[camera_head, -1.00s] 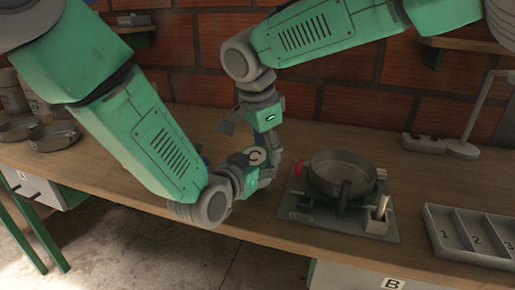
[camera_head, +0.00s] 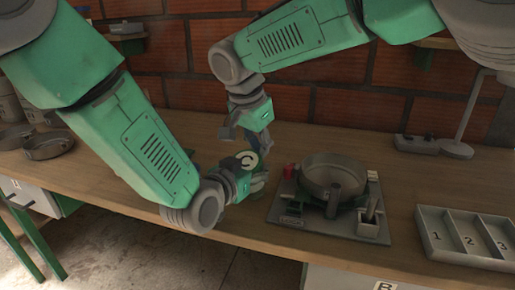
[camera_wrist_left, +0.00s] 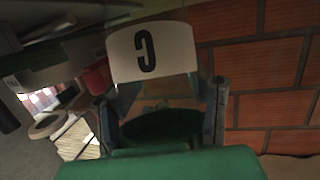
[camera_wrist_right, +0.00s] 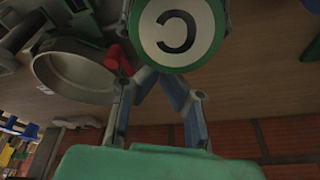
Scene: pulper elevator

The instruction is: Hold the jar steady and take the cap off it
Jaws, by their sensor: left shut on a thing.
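The jar (camera_wrist_left: 152,53) shows a white label with a black C in the left wrist view. Its cap (camera_wrist_right: 179,32), a white disc with a C and a green rim, shows at the top of the right wrist view and in the head view (camera_head: 246,160). My left gripper (camera_head: 246,178) is shut on the jar from the left and front. My right gripper (camera_wrist_right: 178,18) is open over the cap, its fingers spread to either side of it. I cannot tell whether they touch the cap. Most of the jar's body is hidden by my left gripper.
A grey plate (camera_head: 290,232) with a round metal pan (camera_head: 333,165), a red part (camera_head: 289,171) and a small upright holder stands right of the jar. A numbered tray (camera_head: 436,238) is farther right. Metal pans (camera_head: 48,146) sit at the left. A brick wall closes the back.

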